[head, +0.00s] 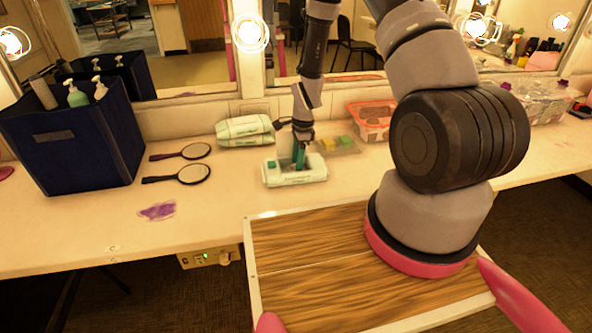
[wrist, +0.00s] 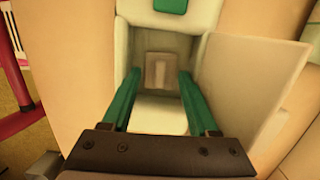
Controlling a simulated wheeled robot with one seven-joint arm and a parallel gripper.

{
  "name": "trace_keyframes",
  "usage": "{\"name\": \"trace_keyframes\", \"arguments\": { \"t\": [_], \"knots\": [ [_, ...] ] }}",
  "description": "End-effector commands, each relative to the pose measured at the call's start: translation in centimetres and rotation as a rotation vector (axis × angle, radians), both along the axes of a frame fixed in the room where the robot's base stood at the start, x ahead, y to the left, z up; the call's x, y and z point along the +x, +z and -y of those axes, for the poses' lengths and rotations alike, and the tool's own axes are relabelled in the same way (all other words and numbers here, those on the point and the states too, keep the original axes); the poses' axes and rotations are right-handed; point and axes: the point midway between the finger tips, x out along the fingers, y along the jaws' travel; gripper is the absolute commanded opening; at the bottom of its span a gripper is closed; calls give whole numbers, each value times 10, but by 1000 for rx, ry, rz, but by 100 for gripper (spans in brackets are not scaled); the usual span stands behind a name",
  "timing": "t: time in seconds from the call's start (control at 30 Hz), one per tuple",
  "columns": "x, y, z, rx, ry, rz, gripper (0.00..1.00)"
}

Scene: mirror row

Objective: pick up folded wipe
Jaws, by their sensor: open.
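A white box with green marks (head: 294,177) stands on the counter below the mirrors. In the wrist view the white box (wrist: 205,18) has an opening, with a pale flap (wrist: 255,75) to its right. A small beige-grey folded piece, apparently the folded wipe (wrist: 158,70), lies in the opening. My gripper (head: 299,166) points down at the box. In the wrist view its two green fingers (wrist: 158,78) are apart, one on each side of the beige piece, with nothing clamped. I cannot tell how deep the tips are or whether they touch anything.
A wipe pack (head: 244,131) lies behind the box. Two hand mirrors (head: 190,174) and a dark blue bin (head: 70,163) are left.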

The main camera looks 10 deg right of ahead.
Motion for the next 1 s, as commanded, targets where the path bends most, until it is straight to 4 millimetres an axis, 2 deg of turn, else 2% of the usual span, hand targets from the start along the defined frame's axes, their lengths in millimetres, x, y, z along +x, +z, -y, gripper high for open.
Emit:
{"name": "trace_keyframes", "arguments": {
  "t": [0.1, 0.37, 0.5, 0.53, 0.83, 1.0],
  "knots": [
    [0, -12, -2, 0, 2, 1, 60],
    [1, -14, -2, 0, 1, 2, 60],
    [1, -14, -2, 0, 1, 2, 6],
    [1, -14, -2, 0, 1, 2, 0],
    [1, -11, -2, 0, 2, 2, 0],
    [1, 2, -2, 0, 2, 3, 0]
  ]
}}
